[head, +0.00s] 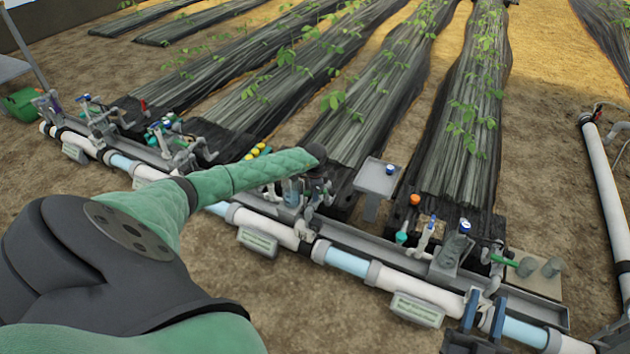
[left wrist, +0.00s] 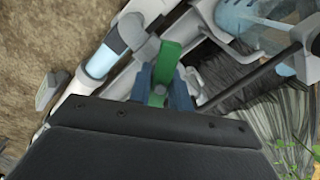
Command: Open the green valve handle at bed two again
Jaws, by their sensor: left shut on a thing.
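A green valve handle (left wrist: 166,66) shows in the left wrist view. My left gripper (left wrist: 163,88) is shut on it, with one blue-grey finger on each side. In the head view my left gripper (head: 318,188) is at the middle of the pipe run, beyond my green-sleeved arm. The gripped handle is mostly hidden there. My right gripper (head: 484,314) is at the lower right in the head view, its two blue fingers apart with nothing seen between them. Another green handle (head: 501,260) is on the valve group at the right.
A white and blue pipe (head: 347,261) with label plates (head: 416,310) runs across the front. A grey tray (head: 378,178) stands right of my left gripper. Planted beds (head: 370,100) lie behind. Bare soil (head: 330,320) is free in front.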

